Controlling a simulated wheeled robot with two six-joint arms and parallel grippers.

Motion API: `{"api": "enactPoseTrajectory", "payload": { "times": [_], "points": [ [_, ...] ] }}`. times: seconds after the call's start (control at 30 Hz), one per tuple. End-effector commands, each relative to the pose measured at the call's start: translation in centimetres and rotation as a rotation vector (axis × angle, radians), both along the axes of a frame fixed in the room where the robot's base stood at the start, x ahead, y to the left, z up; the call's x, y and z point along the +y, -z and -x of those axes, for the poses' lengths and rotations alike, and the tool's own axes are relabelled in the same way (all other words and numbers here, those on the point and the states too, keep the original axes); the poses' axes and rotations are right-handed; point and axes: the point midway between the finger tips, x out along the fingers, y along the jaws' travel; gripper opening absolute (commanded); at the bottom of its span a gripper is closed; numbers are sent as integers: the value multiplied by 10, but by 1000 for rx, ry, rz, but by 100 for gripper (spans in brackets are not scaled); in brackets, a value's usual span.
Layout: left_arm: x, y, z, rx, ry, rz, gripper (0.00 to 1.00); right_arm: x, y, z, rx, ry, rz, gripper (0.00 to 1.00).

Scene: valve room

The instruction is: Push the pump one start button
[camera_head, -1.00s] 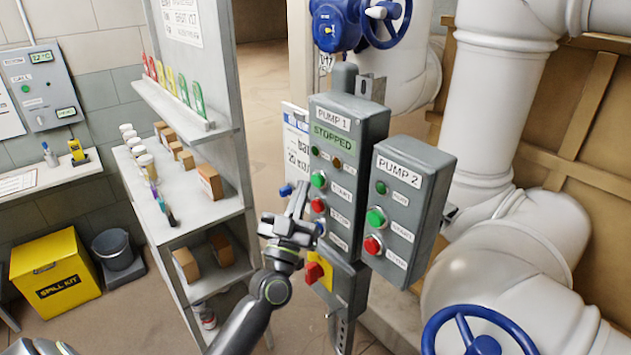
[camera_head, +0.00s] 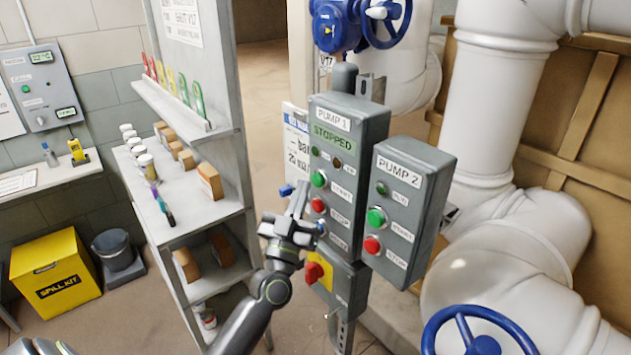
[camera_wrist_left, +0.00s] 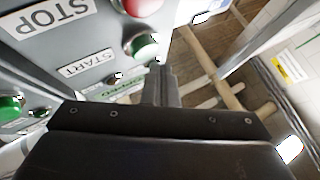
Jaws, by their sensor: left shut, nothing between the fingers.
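The grey pump one box (camera_head: 349,112) reads PUMP 1 with a green STOPPED display. Its green start button (camera_head: 319,179) sits above a red stop button (camera_head: 318,205). My left gripper (camera_head: 301,193) is shut and empty, its fingertips in front of the box, just left of and slightly below the start button in the head view. In the left wrist view, the shut fingers (camera_wrist_left: 159,68) point at the green start button (camera_wrist_left: 143,46), close to its edge; I cannot tell whether they touch. The START label (camera_wrist_left: 87,65) shows beside it.
The pump two box (camera_head: 412,170), with its own green and red buttons, adjoins on the right. A red rotary switch (camera_head: 314,272) on yellow sits below. A shelf unit (camera_head: 190,215) stands left. Blue valve wheels (camera_head: 478,328) and white pipes are at right.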

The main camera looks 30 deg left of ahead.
Motion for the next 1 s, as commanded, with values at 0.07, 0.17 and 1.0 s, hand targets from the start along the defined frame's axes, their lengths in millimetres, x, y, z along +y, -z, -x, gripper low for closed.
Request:
{"api": "enactPoseTrajectory", "payload": {
  "times": [0.07, 0.17, 1.0],
  "points": [
    [-1, -1, -2, -1, 0, 1, 0, 0, -1, 0, 0, 0, 0, 36],
    [-2, -1, -6, 0, -1, 1, 0, 0, -2, 0, 0, 0, 0, 36],
    [-5, -1, -11, -1, 0, 1, 0, 0, -2, 0, 0, 0, 0, 36]
  ]
}}
